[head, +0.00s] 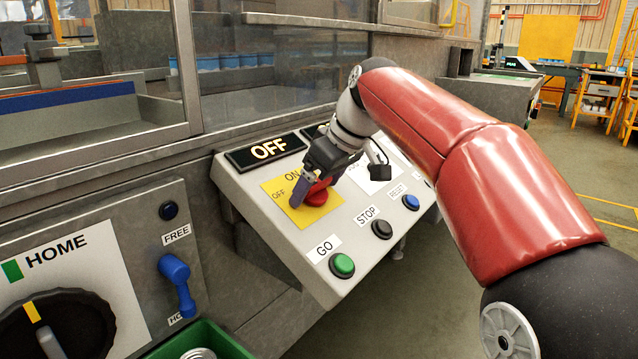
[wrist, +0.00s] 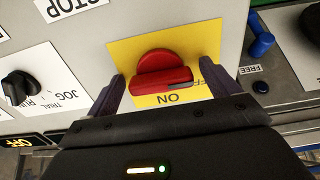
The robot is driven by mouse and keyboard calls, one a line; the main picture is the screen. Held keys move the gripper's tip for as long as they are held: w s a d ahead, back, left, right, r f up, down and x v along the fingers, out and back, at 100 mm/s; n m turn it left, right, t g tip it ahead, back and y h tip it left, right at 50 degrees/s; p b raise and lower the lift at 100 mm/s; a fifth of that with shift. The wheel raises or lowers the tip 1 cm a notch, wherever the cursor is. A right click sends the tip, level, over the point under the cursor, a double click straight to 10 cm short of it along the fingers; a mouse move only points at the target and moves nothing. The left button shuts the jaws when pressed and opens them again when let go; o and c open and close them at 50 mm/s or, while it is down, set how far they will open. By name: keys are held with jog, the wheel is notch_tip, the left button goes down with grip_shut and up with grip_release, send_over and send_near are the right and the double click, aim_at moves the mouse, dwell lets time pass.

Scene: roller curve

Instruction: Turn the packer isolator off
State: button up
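A red rotary isolator knob (head: 318,195) sits on a yellow plate (head: 296,214) marked ON and OFF on the sloping grey panel. A lit display (head: 268,150) above it reads OFF. No packer name is readable here. In the wrist view the red knob (wrist: 160,72) has its bar lying roughly crosswise, its pale-marked end toward the OFF lettering at right. ON is upside down below it. My gripper (wrist: 177,78) is open, one finger on each side of the knob, with visible gaps and yellow plate between. In the head view my gripper (head: 330,175) partly covers the knob.
The panel also carries a green GO button (head: 342,265), a black STOP button (head: 382,229) and a blue RESET button (head: 410,202). A JOG/RUN selector (wrist: 18,85) is nearby. A blue lever (head: 178,285) and a HOME dial (head: 50,330) are at left.

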jog(key=v, duration=0.7)
jog(key=shift+s+d+r+p, duration=0.15)
jog(key=shift+r+p, duration=0.15)
jog(key=s+d+f+m+h, duration=0.1)
jog(key=s+d+f+m, duration=0.2)
jog(key=s+f, duration=0.5)
jog(key=s+d+f+m+t+h, duration=0.1)
jog(key=s+d+f+m+h, duration=0.1)
jog(key=s+d+f+m, duration=0.2)
jog(key=s+d+f+m+t+h, duration=0.1)
jog(key=s+d+f+m, duration=0.2)
jog(key=s+f, duration=0.8)
jog(key=shift+s+d+f+h, duration=0.35)
jog(key=shift+s+d+h, duration=0.1)
jog(key=shift+d, duration=0.65)
jog(key=shift+s+d+f+m, duration=0.1)
jog(key=shift+s+f+m, duration=0.1)
jog(key=shift+f+m, duration=0.15)
jog(key=shift+c, duration=0.2)
